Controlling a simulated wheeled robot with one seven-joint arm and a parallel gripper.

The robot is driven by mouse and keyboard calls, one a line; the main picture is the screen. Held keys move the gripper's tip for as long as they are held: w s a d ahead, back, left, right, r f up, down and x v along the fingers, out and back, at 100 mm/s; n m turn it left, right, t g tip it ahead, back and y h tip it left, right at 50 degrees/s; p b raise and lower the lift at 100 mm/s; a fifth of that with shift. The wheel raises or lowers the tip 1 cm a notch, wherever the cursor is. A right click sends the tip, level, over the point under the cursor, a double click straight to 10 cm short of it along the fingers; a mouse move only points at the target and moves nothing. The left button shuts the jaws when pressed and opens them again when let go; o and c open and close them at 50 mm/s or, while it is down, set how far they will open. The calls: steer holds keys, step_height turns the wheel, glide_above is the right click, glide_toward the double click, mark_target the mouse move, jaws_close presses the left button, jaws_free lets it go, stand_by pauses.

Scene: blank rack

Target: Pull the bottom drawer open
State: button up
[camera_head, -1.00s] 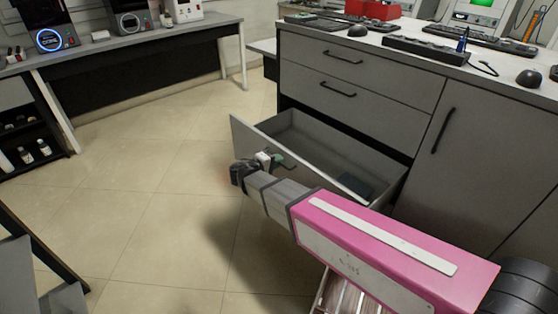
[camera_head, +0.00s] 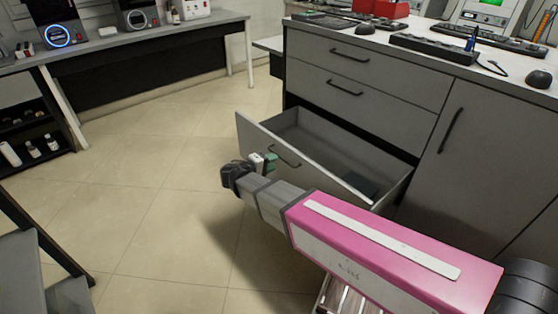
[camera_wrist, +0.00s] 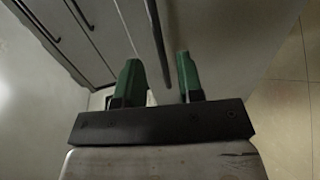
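The bottom drawer (camera_head: 330,170) of the grey cabinet stands pulled well out, its inside visible from above. Its dark bar handle (camera_head: 285,156) is on the front panel, and it also shows in the wrist view (camera_wrist: 157,40). My gripper (camera_head: 264,162) is in front of the drawer front, close to the handle. In the wrist view its two green fingers (camera_wrist: 160,78) are spread apart, with the handle bar showing in the gap between them and clear space on both sides. I cannot tell how far the fingertips are from the handle.
The tiled floor (camera_head: 150,200) left of the drawer is clear. A side bench (camera_head: 200,27) stands behind.

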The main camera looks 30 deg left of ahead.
steer(key=shift+v, duration=2.65)
